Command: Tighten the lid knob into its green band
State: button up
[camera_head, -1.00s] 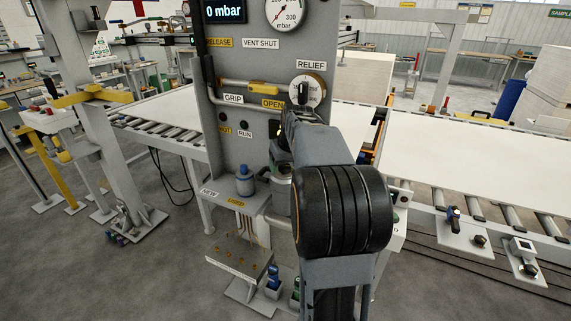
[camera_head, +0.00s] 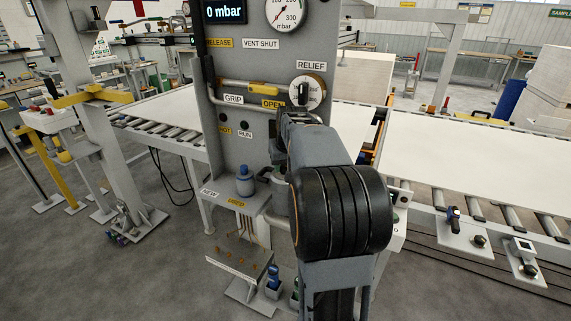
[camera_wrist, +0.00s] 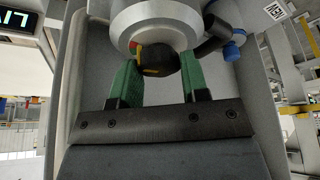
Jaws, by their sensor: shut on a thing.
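In the wrist view the dark lid knob (camera_wrist: 157,62) sits against a round pale grey body (camera_wrist: 155,20). A red mark and a yellow mark show at the knob's left and lower edge; I cannot make out a green band. My gripper (camera_wrist: 161,66) has its two green fingers on either side of the knob and is shut on it. In the head view my own arm hides the fingers and the knob. A grey canister (camera_head: 279,190) shows partly beside the arm on the panel's shelf.
The grey panel (camera_head: 228,170) carries a gauge (camera_head: 288,14), a relief dial (camera_head: 307,92) and a yellow-handled valve (camera_head: 262,88). A blue-grey jar (camera_head: 244,182) stands left of the canister. In the wrist view a blue fitting (camera_wrist: 233,46) is close to the right finger.

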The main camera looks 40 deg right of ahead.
jog(key=shift+w+m+g+h, duration=0.1)
jog(key=shift+m+g+h, duration=0.45)
jog(key=shift+m, duration=1.55)
jog(key=o, duration=0.9)
jog(key=shift+r, duration=0.1)
jog(key=v, duration=1.3)
jog(key=shift+a+r, duration=0.25)
jog(key=shift+a, duration=0.05)
